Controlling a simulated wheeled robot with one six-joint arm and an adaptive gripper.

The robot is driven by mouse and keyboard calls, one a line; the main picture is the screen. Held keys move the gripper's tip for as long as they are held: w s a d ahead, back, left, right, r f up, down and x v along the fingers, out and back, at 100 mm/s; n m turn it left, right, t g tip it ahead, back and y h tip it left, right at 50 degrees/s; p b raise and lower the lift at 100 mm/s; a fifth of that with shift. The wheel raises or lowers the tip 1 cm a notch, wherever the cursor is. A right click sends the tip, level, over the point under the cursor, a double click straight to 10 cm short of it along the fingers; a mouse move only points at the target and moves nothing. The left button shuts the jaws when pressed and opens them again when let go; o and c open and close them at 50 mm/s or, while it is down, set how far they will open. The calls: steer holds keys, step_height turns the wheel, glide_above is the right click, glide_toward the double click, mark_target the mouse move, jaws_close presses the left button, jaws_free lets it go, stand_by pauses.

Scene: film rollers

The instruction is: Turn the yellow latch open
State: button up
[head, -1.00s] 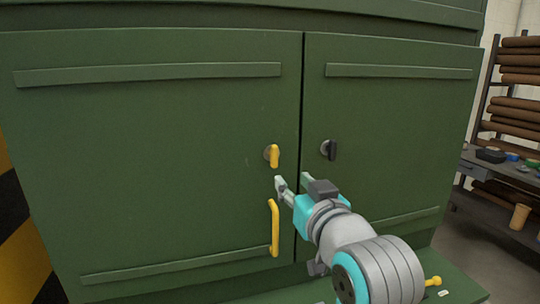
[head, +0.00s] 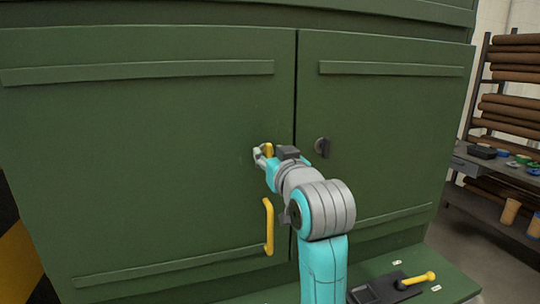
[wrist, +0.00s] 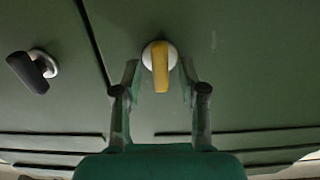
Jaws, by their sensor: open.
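The yellow latch (head: 268,149) is on the left green cabinet door, near the seam between the doors. In the head view it hangs roughly vertical and is partly hidden by my gripper (head: 264,156). The wrist view shows the yellow latch (wrist: 160,68) on its round pale base, centred between the two fingertips of my gripper (wrist: 160,82). The fingers are open, one on each side of the latch, with a visible gap to it on both sides. Whether the fingertips reach fully around it in depth, I cannot tell.
A black latch (head: 322,147) is on the right door. A yellow handle (head: 268,226) is below the yellow latch. A yellow-knobbed lever (head: 416,280) sits on the green ledge at lower right. A rack of brown rolls (head: 512,80) stands at far right.

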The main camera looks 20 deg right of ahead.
steer(key=shift+w, duration=0.2)
jaws_close()
